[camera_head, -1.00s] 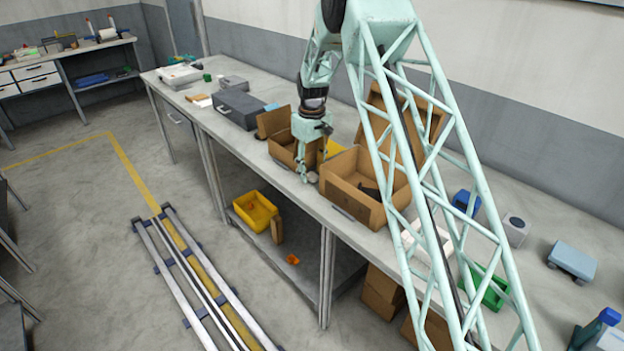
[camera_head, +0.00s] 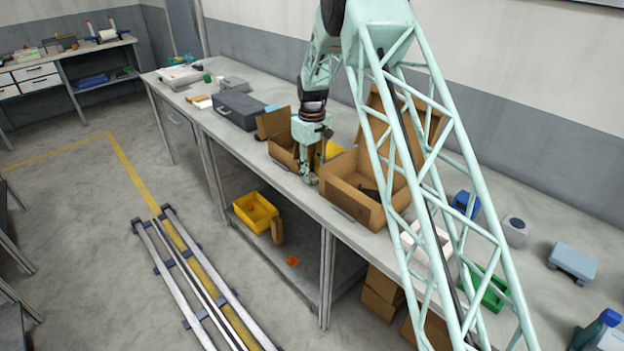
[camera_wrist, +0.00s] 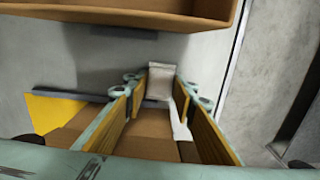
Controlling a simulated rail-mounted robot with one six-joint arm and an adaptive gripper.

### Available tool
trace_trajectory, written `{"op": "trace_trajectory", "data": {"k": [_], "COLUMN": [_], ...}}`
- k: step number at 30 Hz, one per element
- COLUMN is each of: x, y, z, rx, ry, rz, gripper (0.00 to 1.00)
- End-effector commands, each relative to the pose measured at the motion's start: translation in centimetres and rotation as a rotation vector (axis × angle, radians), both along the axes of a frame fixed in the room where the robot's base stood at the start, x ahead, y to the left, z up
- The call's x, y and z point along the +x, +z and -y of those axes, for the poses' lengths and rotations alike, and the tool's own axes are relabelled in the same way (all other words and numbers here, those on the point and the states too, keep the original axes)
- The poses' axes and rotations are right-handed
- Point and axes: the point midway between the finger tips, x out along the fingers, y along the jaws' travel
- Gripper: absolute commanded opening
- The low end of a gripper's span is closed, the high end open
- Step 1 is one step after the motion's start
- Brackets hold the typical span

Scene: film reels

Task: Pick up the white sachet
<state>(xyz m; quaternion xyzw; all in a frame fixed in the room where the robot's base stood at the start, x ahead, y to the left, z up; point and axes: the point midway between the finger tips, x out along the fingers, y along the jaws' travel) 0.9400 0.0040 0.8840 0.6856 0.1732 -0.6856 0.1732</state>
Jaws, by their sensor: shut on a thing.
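The white sachet (camera_wrist: 161,82) is a small pale packet between my fingertips in the wrist view, over the grey bench top. My gripper (camera_wrist: 160,92) is shut on it, with one yellow-padded finger on each side. In the head view my gripper (camera_head: 311,180) points down close to the bench top, between two open cardboard boxes. I cannot make out the sachet in the head view. How far it stands above the bench, if at all, I cannot tell.
A large open cardboard box (camera_head: 352,205) stands just right of my gripper. A smaller cardboard box (camera_head: 281,152) and a yellow thing (camera_head: 334,150) are close behind it. The bench's front edge (camera_head: 270,174) is near. A dark grey case (camera_head: 238,112) lies farther left.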

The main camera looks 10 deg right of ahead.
Motion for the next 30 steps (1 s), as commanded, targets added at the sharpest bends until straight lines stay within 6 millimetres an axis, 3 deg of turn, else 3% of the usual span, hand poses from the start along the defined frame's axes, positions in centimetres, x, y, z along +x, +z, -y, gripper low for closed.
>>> {"op": "trace_trajectory", "data": {"k": [16,30], "x": [-0.2,-0.1], "y": [0.9,5.9], "z": [-0.4,-0.4], "rx": [0.0,0.0], "ry": [0.001,0.0], "rz": [0.001,0.001], "gripper": [0.16,0.16]}}
